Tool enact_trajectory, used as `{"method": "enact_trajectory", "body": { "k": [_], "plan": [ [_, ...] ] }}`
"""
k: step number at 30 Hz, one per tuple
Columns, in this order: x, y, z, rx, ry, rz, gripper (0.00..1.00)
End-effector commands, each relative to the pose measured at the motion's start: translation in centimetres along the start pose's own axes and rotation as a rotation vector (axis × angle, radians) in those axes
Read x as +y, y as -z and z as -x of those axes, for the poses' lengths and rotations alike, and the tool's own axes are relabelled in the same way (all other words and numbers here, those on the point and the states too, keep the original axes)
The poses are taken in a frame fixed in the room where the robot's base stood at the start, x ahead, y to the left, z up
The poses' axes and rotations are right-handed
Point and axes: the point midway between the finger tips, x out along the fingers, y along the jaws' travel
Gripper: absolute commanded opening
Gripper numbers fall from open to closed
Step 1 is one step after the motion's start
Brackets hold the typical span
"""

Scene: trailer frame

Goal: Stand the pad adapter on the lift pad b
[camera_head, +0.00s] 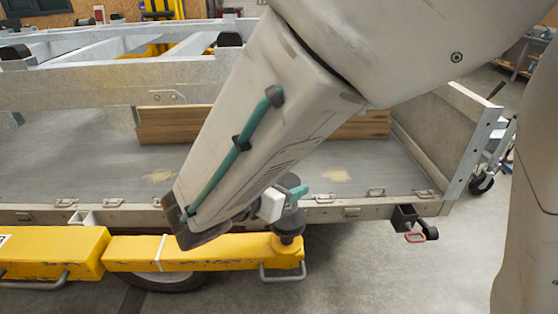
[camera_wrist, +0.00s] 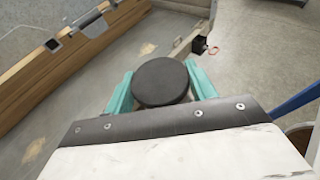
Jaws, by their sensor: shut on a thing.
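The pad adapter, a dark round disc from above, shows in the wrist view (camera_wrist: 161,82) between the two teal fingers of my gripper (camera_wrist: 161,72), which is shut on it. In the head view the gripper (camera_head: 292,197) is at the right end of the yellow lift arm (camera_head: 205,254), partly hidden by my own arm. A dark round piece, seemingly the adapter (camera_head: 288,223), is upright below the fingers, over the arm's end. Lift pad b is mostly hidden beneath it; I cannot tell whether the two touch.
The trailer's grey deck (camera_head: 80,160) with its metal edge rail lies just behind the lift arm. Wooden boards (camera_head: 165,124) lie on the deck. A black bracket with a red-orange loop (camera_head: 413,222) sticks out at the right corner.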

Motion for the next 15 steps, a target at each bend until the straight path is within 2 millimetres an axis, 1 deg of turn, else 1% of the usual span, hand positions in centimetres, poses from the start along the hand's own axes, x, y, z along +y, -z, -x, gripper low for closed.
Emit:
{"method": "enact_trajectory", "body": {
  "k": [5, 6, 10, 12, 15],
  "plan": [
    [-0.2, -0.3, -1.3, -0.001, 0.002, -0.001, 0.15],
    [-0.1, 0.5, -1.4, -0.001, 0.001, 0.003, 0.15],
    [-0.2, 2.4, -2.1, -0.002, 0.003, 0.004, 0.15],
    [-0.2, 2.9, -2.2, -0.001, 0.002, 0.001, 0.15],
    [-0.1, 3.0, -2.3, -0.001, 0.001, -0.001, 0.15]
  ]
}}
